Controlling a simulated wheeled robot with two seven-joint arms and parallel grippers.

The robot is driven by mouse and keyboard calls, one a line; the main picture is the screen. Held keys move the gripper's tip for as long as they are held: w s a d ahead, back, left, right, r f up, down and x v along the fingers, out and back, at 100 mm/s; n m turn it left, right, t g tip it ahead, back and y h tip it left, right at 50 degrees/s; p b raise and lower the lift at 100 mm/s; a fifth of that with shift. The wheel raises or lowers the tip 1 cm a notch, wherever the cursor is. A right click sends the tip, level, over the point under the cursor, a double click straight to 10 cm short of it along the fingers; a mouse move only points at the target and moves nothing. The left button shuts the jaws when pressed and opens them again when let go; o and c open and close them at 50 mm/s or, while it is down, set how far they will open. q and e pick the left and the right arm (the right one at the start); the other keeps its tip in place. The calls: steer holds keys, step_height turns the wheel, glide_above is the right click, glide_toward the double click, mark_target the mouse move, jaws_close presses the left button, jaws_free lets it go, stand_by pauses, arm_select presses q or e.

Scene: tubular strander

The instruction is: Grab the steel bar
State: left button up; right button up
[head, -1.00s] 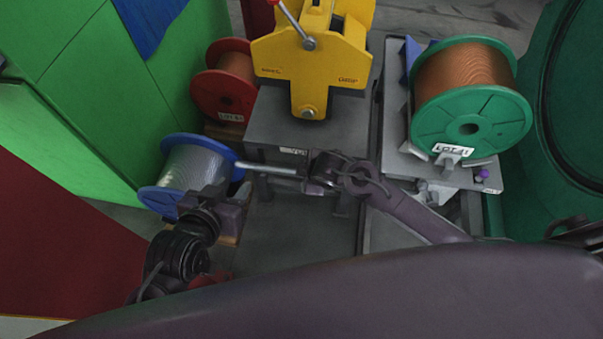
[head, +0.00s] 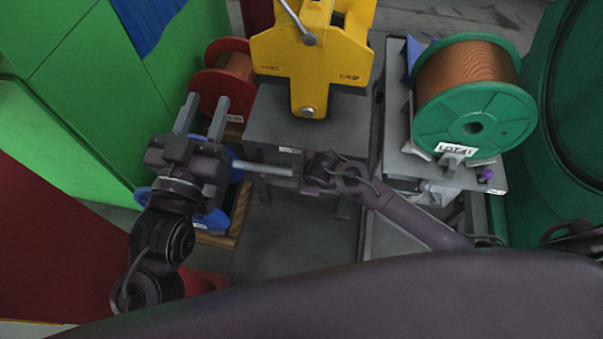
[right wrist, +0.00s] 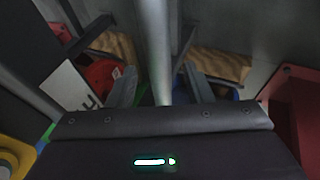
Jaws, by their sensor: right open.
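The steel bar (head: 264,169) is a pale grey round rod. In the head view it runs left from my right gripper (head: 300,174), in front of the grey stand. In the right wrist view the bar (right wrist: 158,50) runs lengthwise between the open jaws, down to the palm. Contact with the fingers cannot be made out. My left gripper (head: 203,108) is open and empty, its two grey fingers pointing away, above the blue spool and left of the bar. The bar's left end lies close beside the left gripper.
A yellow clamp block (head: 311,60) sits on the grey stand (head: 280,128). A red spool (head: 224,80) stands behind my left gripper, and a blue spool (head: 228,170) below it on a wooden pallet (head: 240,210). A green copper-wire spool (head: 470,125) is at right. Green panels (head: 60,90) border the left.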

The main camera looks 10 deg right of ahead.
steer(key=shift+c, duration=0.4)
jaws_close()
arm_select(q)
steer(key=shift+f, duration=0.1)
arm_select(e)
steer(key=shift+w+r, duration=0.1)
steer(key=shift+r, duration=0.15)
